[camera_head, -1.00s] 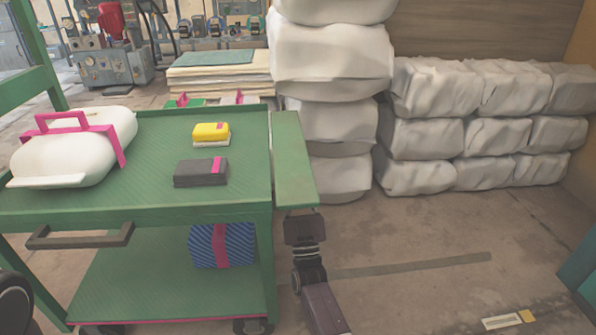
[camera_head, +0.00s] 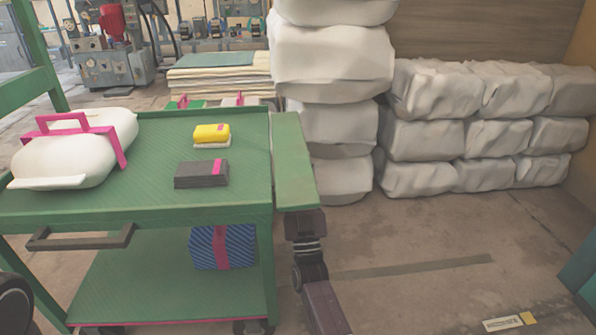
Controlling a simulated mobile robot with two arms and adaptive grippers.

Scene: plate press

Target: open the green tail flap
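The green tail flap (camera_head: 293,165) is a narrow panel along the right edge of the green cart (camera_head: 110,210). It stands out from that edge, close to the level of the cart's top; its exact tilt is hard to judge. My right gripper (camera_head: 304,222) comes up from below and is at the flap's near end, at or just under its lower edge. The flap hides the fingertips, so I cannot tell whether they touch it or are open or shut. My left gripper is out of view.
On the cart top lie a white bundle (camera_head: 62,160) with a pink handle frame, a yellow block (camera_head: 211,132) and a dark grey block (camera_head: 201,174). A blue striped box (camera_head: 223,246) is on the lower shelf. White bales (camera_head: 333,60) stand behind the flap. Floor at right is mostly clear.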

